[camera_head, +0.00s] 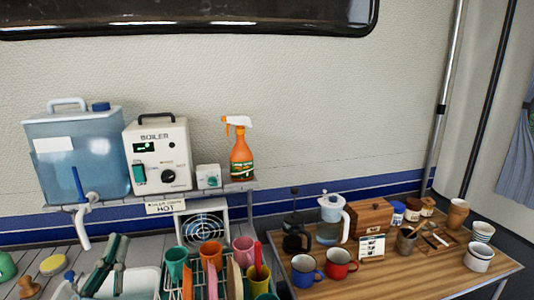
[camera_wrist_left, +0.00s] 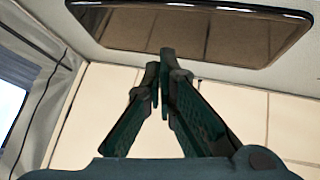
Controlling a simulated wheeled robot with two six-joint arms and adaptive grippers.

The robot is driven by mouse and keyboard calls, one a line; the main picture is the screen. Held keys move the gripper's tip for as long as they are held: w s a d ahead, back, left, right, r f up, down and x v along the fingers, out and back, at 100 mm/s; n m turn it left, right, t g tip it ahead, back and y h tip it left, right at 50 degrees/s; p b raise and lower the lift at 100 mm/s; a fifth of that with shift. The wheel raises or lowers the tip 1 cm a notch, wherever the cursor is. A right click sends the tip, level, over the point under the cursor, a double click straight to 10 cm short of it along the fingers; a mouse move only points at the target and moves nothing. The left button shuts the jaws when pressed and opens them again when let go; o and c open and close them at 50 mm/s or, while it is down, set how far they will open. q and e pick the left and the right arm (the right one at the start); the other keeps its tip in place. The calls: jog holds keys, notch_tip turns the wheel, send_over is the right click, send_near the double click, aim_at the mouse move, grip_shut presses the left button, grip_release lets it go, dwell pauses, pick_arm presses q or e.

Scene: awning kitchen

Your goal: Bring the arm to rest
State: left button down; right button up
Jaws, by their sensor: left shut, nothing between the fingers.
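My left gripper (camera_head: 119,241) is at the lower left of the head view, in front of the shelf and over the white basin area. Its dark green fingers point up. In the left wrist view the fingertips (camera_wrist_left: 160,62) come together with nothing held between them. Past them are the pale wall and a dark window. My right gripper is in neither view.
Near my left gripper are the water tank (camera_head: 78,155) with its tap (camera_head: 82,228) and a rack of coloured cups (camera_head: 211,255). A boiler (camera_head: 158,158) and spray bottle (camera_head: 241,158) stand on the shelf. A wooden table (camera_head: 440,268) with mugs is at the right.

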pick_arm(q)
jog(key=s+d+f+m+g+h, duration=0.25)
jog(key=d+f+g, duration=0.35)
jog(key=f, duration=0.5)
jog(key=s+d+f+m+g+h, duration=0.25)
jog(key=d+f+g, duration=0.4)
jog(key=f, duration=0.35)
jog(key=s+a+f+n+g+y, duration=0.3)
jog(key=s+a+f+g, duration=0.15)
jog(key=s+f, duration=0.4)
jog(key=s+a+f+n+g+y, duration=0.3)
jog(key=s+f+n+g+y, duration=0.15)
jog(key=s+f, duration=0.35)
notch_tip(320, 180, down, 20)
jog(key=s+a+g+b, duration=0.1)
jog(key=a+g+b, duration=0.1)
jog(key=b, duration=0.1)
jog(key=s+f+b, duration=0.2)
jog(key=s+f, duration=1.3)
jog(key=f, duration=0.1)
jog(key=shift+a+f+g+h, duration=0.3)
jog(key=shift+a+g+h, duration=0.05)
jog(key=shift+h, duration=0.1)
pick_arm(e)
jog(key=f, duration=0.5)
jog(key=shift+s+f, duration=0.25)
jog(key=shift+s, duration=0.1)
